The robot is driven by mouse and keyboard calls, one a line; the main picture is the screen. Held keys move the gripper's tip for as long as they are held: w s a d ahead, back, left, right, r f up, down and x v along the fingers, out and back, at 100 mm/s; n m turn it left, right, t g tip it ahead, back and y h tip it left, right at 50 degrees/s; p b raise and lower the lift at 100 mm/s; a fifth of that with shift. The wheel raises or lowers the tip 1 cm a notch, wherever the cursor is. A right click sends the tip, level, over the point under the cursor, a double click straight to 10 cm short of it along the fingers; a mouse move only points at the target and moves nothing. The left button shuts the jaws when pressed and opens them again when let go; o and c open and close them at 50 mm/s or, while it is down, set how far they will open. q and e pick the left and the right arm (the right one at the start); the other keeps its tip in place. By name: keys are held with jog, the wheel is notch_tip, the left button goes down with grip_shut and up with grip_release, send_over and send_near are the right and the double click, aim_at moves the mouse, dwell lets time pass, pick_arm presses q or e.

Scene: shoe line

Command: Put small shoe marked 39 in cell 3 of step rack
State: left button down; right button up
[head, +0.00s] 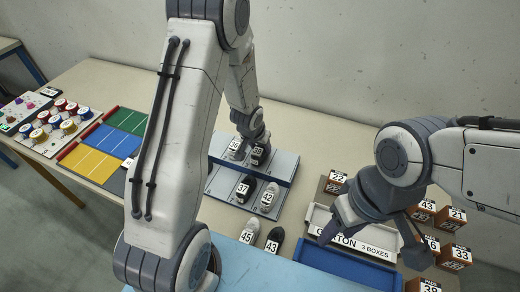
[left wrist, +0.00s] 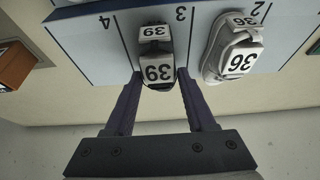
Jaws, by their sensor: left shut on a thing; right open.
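The small dark shoe marked 39 (left wrist: 157,68) is between the fingers of my left gripper (left wrist: 160,80), which is shut on it. In the left wrist view it is over the strip of the step rack (left wrist: 85,45) numbered 3. I cannot tell whether its sole rests on the rack. In the head view the shoe (head: 258,155) is at the upper step of the rack (head: 285,168), just below my left gripper (head: 257,142). My right gripper (head: 370,238) is open near the carton tray.
A grey shoe marked 36 (left wrist: 232,55) stands close beside, in cell 2. Shoes 37 (head: 245,187) and 42 (head: 268,197) are on the lower step. Shoes 45 (head: 249,232) and 43 (head: 273,240) stand in front. Cell 4 looks clear. Orange boxes (head: 455,254) are at right.

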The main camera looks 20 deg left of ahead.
pick_arm(q)
jog(key=shift+f, duration=0.1)
jog(key=shift+f, duration=0.2)
jog(key=shift+c, duration=1.2)
grip_release()
jog(key=shift+r, duration=0.15)
